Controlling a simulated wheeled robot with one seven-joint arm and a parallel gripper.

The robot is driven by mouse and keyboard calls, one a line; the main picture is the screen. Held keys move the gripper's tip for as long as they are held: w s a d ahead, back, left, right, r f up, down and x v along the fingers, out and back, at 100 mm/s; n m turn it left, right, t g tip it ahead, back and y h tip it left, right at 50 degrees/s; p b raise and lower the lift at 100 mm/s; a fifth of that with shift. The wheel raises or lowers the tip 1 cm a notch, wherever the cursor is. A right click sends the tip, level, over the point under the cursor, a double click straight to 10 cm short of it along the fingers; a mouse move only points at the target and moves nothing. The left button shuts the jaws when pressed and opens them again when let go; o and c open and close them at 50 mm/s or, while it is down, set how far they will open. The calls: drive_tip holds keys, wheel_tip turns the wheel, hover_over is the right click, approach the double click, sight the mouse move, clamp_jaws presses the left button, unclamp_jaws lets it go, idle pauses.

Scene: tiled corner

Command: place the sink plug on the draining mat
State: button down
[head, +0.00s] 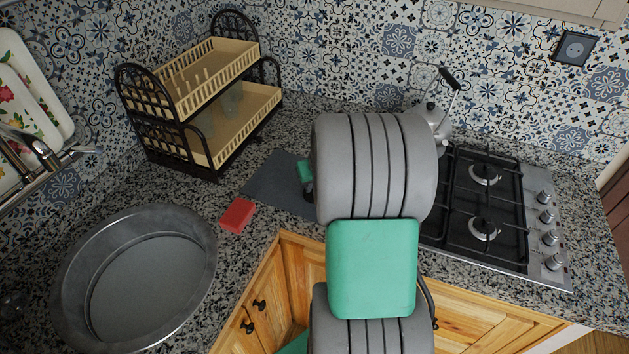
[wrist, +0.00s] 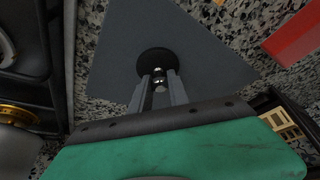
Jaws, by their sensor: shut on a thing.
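The draining mat (head: 268,178) is a flat dark grey sheet on the granite counter, in front of the dish rack; my arm hides its right part. It also shows in the wrist view (wrist: 115,70). In the wrist view, the sink plug (wrist: 155,62) is a black disc with a shiny metal knob. My gripper (wrist: 158,84) is shut on the knob, and the disc lies over the mat in that view. I cannot tell whether the disc touches the mat.
A red sponge (head: 238,215) lies near the mat's front left. A round metal sink (head: 140,206) is at the left. A two-tier dish rack (head: 190,120) stands behind the mat. A gas hob (head: 500,215) and a kettle (head: 430,112) are to the right.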

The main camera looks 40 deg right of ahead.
drive_tip(key=shift+f, duration=0.15)
drive_tip(key=c, duration=1.3)
unclamp_jaws()
drive_tip(key=shift+o, duration=0.2)
drive_tip(key=shift+s+r, duration=0.1)
drive_tip(key=shift+r, duration=0.45)
drive_tip(key=b+v, duration=0.2)
drive_tip(key=v, duration=0.9)
drive_tip(key=s+a+f+n, duration=0.1)
drive_tip(key=s+a, duration=0.3)
drive_tip(key=a, duration=0.8)
drive_tip(key=s+a+f+n+y, duration=0.1)
drive_tip(key=s+a, duration=0.3)
drive_tip(key=a, duration=0.8)
drive_tip(key=shift+s+a+n, duration=0.3)
drive_tip(key=shift+n, duration=0.6)
